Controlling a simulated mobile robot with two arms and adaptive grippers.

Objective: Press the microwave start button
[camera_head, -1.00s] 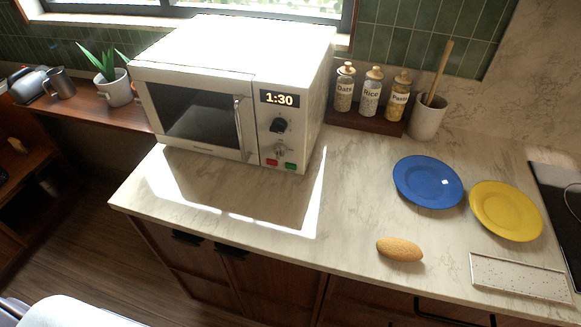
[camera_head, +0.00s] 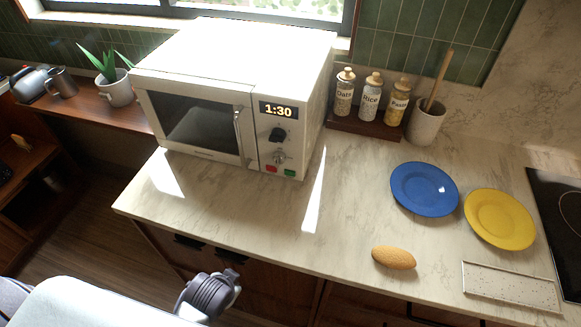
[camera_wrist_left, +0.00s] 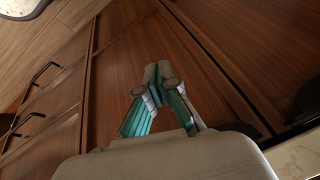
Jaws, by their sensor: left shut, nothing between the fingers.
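The white microwave (camera_head: 230,60) stands on the marble counter with its door closed. Its display (camera_head: 278,109) reads 1:30. My left arm's grey wrist part (camera_head: 210,294) shows at the bottom of the head view, in front of and below the counter edge. In the left wrist view my left gripper (camera_wrist_left: 158,76) is shut and empty, in front of brown wooden cabinet fronts, well away from the buttons. My right gripper is not in view.
A blue plate (camera_head: 424,189), a yellow plate (camera_head: 500,218), a tan oval object (camera_head: 394,258) and a speckled tray (camera_head: 511,286) lie on the right of the counter. Jars and a utensil crock (camera_head: 426,124) stand behind. The counter before the microwave is clear.

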